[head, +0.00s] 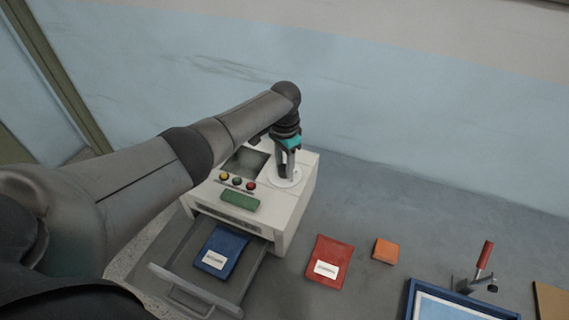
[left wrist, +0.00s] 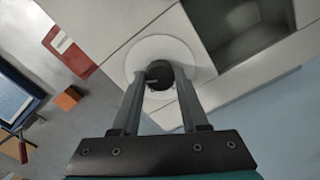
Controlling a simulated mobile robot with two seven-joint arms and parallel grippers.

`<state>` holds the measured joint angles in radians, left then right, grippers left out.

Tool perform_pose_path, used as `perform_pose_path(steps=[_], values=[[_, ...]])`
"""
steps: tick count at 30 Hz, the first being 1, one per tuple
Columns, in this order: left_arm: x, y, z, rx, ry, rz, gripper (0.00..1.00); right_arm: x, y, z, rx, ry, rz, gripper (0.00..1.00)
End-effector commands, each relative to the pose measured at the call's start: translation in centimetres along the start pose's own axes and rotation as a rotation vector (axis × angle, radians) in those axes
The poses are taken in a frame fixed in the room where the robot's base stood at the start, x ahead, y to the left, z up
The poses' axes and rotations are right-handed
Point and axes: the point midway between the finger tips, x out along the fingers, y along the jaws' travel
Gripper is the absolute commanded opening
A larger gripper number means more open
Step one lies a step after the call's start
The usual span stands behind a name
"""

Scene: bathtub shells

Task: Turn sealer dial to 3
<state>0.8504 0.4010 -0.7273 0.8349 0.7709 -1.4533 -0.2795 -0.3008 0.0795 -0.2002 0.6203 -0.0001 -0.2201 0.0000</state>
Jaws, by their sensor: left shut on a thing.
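The sealer (head: 302,210) is a cream box with an open drawer at its front. Its dial is a dark round knob (left wrist: 160,78) on a white disc (left wrist: 135,59), seen in the left wrist view. In the head view the white disc (head: 291,182) is on the sealer's top right, and the knob is hidden by my gripper. My left gripper (head: 285,172) reaches down onto it. In the left wrist view the fingers (left wrist: 160,85) are shut on the knob, one on each side. Dial numbers cannot be read. My right gripper is not in view.
Yellow and red buttons (head: 237,181) and a green bar (head: 240,200) are on the sealer. A blue packet (head: 224,250) lies in the drawer (head: 254,273). A red packet (head: 330,254), an orange block (head: 385,250) and a blue-framed tray (head: 411,301) with a red-handled clamp (head: 484,256) are right.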

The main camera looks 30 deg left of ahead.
Motion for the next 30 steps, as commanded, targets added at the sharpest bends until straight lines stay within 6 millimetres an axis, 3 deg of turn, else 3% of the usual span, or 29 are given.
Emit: perform_pose_path(steps=[12, 13, 21, 30], values=[[-0.07, 0.02, -0.12, 0.01, 0.004, 0.0, 0.0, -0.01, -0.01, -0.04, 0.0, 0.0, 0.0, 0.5], [-0.07, 0.02, -0.12, 0.01, 0.004, 0.0, 0.45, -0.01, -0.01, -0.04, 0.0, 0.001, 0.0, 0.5], [-0.05, 0.02, -0.08, 0.009, 0.003, 0.0, 0.74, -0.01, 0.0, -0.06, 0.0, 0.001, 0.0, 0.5], [-0.26, 0.0, -0.07, 0.008, 0.002, 0.0, 0.74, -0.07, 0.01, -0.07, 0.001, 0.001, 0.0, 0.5]])
